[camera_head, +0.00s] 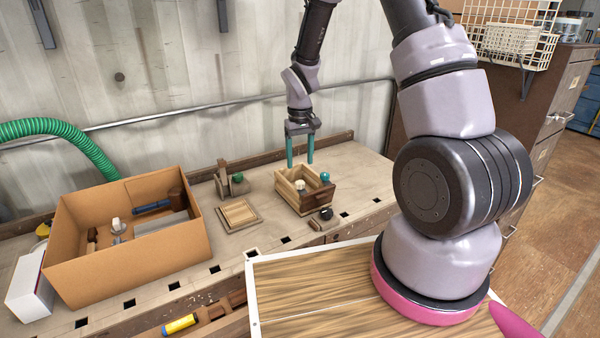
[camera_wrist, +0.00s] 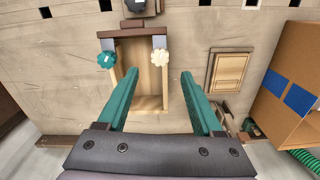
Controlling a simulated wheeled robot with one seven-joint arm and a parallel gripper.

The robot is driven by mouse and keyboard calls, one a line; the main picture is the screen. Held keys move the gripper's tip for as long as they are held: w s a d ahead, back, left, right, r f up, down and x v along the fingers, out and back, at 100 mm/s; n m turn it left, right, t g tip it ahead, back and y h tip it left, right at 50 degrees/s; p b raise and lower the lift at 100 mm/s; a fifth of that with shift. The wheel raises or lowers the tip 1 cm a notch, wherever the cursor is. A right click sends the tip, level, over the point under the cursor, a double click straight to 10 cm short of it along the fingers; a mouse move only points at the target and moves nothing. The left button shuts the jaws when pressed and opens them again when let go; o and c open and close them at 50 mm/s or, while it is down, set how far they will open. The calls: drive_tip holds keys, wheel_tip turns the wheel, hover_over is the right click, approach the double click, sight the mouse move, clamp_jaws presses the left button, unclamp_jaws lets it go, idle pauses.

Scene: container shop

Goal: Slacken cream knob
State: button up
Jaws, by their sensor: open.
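The cream knob (camera_head: 300,185) is a small lobed knob on the light wooden box (camera_head: 288,195), which stands on the workbench. My gripper (camera_head: 300,164) has two teal fingers, open and empty, pointing down above the box. In the wrist view the cream knob lies between the lines of the fingers (camera_wrist: 160,75), just beyond their tips, apart from them.
A flat wooden panel (camera_head: 239,214) lies left of the box. Behind it stands a wooden block with a green knob (camera_head: 238,178). A dark round object (camera_head: 326,213) lies in front of the box. An open cardboard box (camera_head: 130,262) with tools fills the bench's left.

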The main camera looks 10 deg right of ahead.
drive_tip(key=shift+r, duration=1.7)
drive_tip(key=s+d+r+m+t, duration=0.1)
drive_tip(key=s+d+r, duration=0.15)
drive_tip(key=r, duration=0.65)
drive_tip(key=s+d+r+m+t, duration=0.15)
drive_tip(key=s+r, duration=0.25)
drive_tip(key=r, duration=0.6)
drive_tip(key=s+d+r+m+t+y, duration=0.1)
drive_tip(key=s+r+m+t, duration=0.1)
drive_tip(key=s+r, duration=0.3)
drive_tip(key=s+d+r+m+t+y, duration=0.1)
drive_tip(key=s+r+t, duration=0.1)
drive_tip(key=s+r, duration=0.4)
drive_tip(key=s, duration=0.5)
drive_tip(key=shift+r+m+t, duration=0.3)
drive_tip(key=shift+m+t, duration=0.05)
drive_tip(key=shift+w, duration=0.1)
